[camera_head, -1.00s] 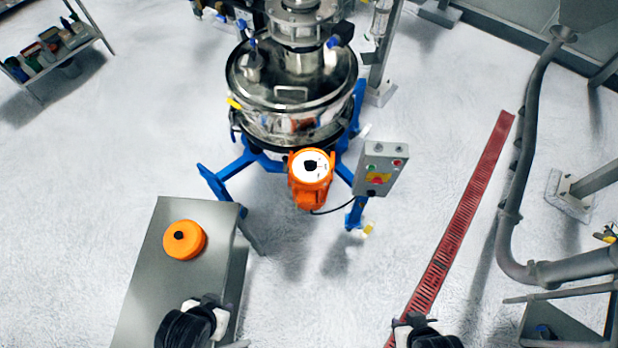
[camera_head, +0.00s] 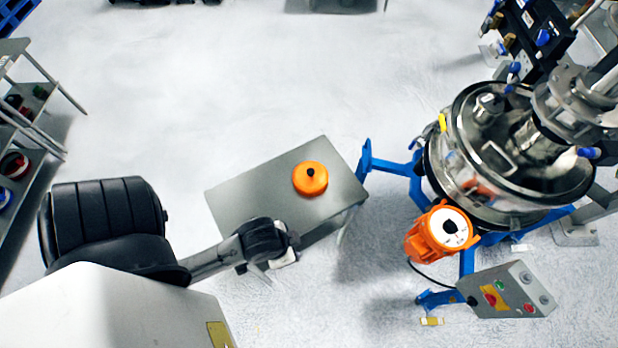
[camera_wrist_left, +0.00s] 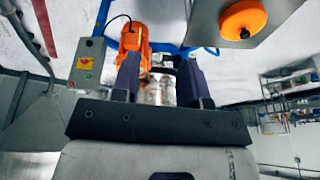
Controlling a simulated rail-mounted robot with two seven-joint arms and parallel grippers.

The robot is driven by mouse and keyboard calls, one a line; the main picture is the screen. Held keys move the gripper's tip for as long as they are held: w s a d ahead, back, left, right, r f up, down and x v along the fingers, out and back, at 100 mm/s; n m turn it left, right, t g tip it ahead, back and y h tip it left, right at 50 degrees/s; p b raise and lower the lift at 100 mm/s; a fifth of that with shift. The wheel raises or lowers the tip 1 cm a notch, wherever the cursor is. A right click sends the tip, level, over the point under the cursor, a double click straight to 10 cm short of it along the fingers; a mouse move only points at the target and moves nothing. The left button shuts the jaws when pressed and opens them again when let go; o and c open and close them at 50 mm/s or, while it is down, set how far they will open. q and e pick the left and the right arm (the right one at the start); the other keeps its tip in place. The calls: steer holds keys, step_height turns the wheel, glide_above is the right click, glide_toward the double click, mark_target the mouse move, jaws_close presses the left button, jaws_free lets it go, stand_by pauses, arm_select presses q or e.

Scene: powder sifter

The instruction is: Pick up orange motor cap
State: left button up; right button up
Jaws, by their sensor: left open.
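The orange motor cap (camera_head: 318,180), round with a black knob on top, sits on the grey metal table (camera_head: 240,200). In the left wrist view the cap (camera_wrist_left: 232,20) shows at the top right, outside the jaws. My left gripper (camera_head: 285,260) is beyond the table's near edge, apart from the cap. In the left wrist view its two fingers (camera_wrist_left: 160,70) are spread, with no held object visible between them. My right gripper is not in view.
The steel sifter (camera_head: 520,160) on blue legs stands right of the table, with an orange motor (camera_head: 425,240) and a grey control box (camera_head: 505,290) in front. A shelf (camera_head: 40,90) stands at the far left. The floor behind the table is clear.

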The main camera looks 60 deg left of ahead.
arm_select(q)
steer(key=o, duration=0.4)
steer(key=shift+o, duration=0.2)
steer(key=shift+w+d, duration=0.1)
